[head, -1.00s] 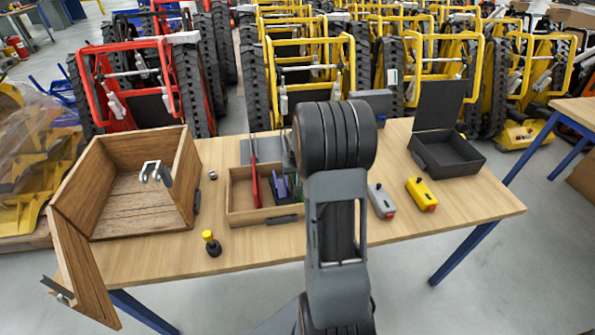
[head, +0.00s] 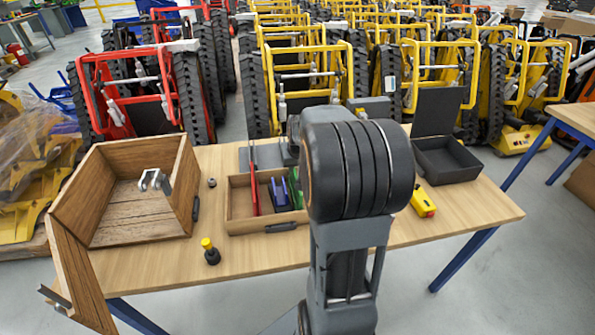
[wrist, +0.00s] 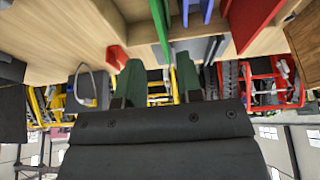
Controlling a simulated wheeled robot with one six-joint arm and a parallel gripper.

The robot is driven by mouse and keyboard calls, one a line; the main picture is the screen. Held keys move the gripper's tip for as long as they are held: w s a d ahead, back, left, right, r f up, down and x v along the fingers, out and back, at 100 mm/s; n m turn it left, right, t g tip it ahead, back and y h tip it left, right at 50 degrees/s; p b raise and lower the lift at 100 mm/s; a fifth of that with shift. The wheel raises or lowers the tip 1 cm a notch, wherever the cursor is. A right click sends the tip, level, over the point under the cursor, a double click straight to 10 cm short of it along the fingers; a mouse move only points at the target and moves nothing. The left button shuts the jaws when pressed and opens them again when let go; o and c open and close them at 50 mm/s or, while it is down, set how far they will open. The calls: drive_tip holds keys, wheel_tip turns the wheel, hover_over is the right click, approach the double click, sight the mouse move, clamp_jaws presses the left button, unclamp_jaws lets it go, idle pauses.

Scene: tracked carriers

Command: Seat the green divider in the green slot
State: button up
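In the wrist view, which is upside down, my gripper (wrist: 158,62) has its two greenish fingers spread, with nothing visible between them. A thin green piece (wrist: 160,28) stands beyond the fingertips. My arm covers the tray's right part and my gripper. I cannot tell the green slot apart.
A large wooden box (head: 95,190) with its front flap down stands left. A black open-lidded box (head: 450,160) stands right, near a yellow switch box (head: 422,200). A yellow-topped knob (head: 210,250) stands at the front. The table's (head: 470,215) right front is clear.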

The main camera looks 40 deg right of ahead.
drive_tip(key=shift+v, duration=0.9)
drive_tip(key=s+a+n+y, duration=0.1)
drive_tip(key=s+a+n, duration=0.1)
drive_tip(key=s+a, duration=0.5)
drive_tip(key=s+a+r+n+y, duration=0.1)
drive_tip(key=s+a+n, duration=0.2)
drive_tip(key=a, duration=1.1)
drive_tip(key=s, duration=0.3)
drive_tip(key=shift+s+a+r+g, duration=0.2)
drive_tip(key=shift+s+r+g, duration=0.1)
drive_tip(key=shift+s, duration=0.1)
drive_tip(key=shift+r+p, duration=1)
drive_tip(key=shift+r, duration=0.2)
